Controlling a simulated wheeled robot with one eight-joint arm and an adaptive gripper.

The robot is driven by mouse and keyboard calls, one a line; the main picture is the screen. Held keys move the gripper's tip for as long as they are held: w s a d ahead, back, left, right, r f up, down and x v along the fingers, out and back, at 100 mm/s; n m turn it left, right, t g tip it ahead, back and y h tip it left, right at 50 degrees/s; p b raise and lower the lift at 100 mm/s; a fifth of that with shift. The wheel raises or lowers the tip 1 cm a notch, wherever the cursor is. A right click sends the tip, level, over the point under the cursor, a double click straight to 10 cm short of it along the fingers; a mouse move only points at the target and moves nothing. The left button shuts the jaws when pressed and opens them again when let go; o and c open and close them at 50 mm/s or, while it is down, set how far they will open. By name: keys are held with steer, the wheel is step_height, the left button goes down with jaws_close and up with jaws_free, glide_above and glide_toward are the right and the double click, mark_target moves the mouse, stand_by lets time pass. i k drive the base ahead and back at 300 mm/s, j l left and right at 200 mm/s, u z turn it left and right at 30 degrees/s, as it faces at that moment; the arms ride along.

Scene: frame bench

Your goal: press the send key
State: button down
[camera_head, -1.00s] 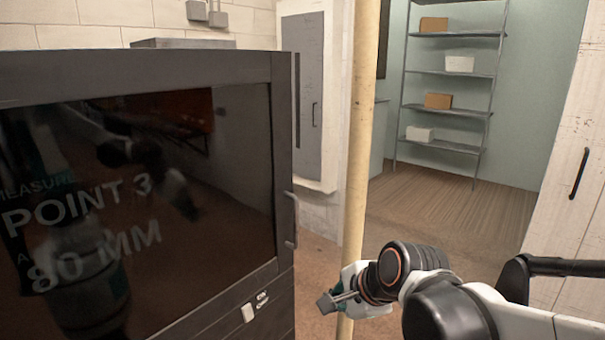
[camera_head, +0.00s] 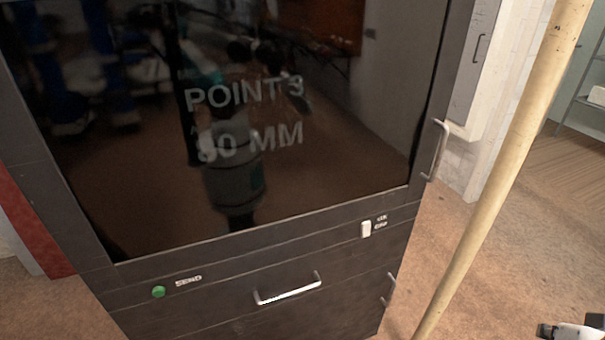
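The send key is a round green button (camera_head: 159,291) on the dark cabinet front, at the lower left below the screen. A small white label (camera_head: 188,281) beside it seems to read SEND. The dark screen (camera_head: 300,190) above shows the words POINT 3 and 80 MM, with reflections over them. Only a small piece of my arm or gripper shows at the bottom right corner, far to the right of the green button. Its fingers cannot be made out.
A white switch (camera_head: 366,229) with a label sits right of the button. A drawer handle (camera_head: 288,290) and side handles (camera_head: 437,150) stick out from the cabinet. A pale slanted pole (camera_head: 500,180) stands to the right. Brown floor lies open between cabinet and pole.

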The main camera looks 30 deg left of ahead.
mark_target(158, 292)
steer(key=u, duration=1.6)
